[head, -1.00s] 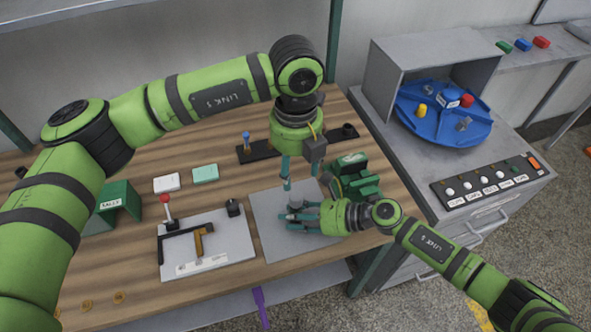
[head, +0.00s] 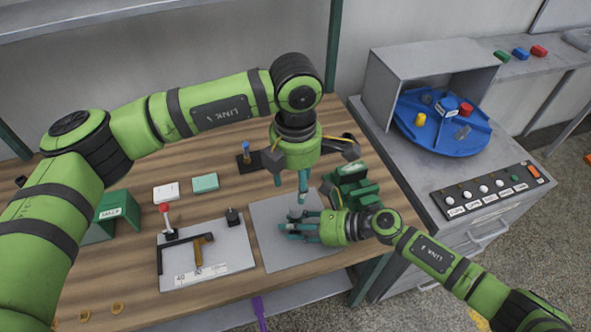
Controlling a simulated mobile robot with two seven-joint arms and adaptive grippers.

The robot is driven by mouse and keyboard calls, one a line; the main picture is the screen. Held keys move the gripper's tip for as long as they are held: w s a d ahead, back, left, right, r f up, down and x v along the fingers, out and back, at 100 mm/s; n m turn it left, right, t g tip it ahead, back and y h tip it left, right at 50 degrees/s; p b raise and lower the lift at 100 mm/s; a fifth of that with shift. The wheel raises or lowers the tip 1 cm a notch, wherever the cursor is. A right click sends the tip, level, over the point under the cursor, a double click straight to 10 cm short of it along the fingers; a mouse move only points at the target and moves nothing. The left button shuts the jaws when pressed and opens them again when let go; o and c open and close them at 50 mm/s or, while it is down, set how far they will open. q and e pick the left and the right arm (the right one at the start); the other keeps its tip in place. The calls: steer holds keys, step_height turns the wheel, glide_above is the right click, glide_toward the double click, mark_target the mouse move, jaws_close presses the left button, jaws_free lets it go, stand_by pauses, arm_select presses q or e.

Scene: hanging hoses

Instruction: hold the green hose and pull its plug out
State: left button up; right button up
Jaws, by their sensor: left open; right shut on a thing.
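No green hose or plug can be made out in the head view. My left gripper (head: 290,187) points down over the grey plate (head: 270,250), open and empty, with its teal fingers apart. My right gripper (head: 287,229) reaches in from the right, low over the same plate, just below the left one. It is shut on a small grey thing (head: 298,214), partly hidden by the fingers; I cannot tell what it is. A green block-like stand (head: 353,184) is right behind the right gripper.
A grey board with a red-knobbed lever (head: 165,210) lies left of the plate. White (head: 166,191) and teal (head: 205,182) boxes and a green holder (head: 110,213) are further left. A blue turntable (head: 440,130) stands on the right cabinet. A purple strip (head: 259,312) hangs below the bench edge.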

mark_target(296, 206)
arm_select(q)
step_height(296, 206, down, 10)
steer(key=shift+r, duration=0.15)
stand_by(0.3)
jaws_close()
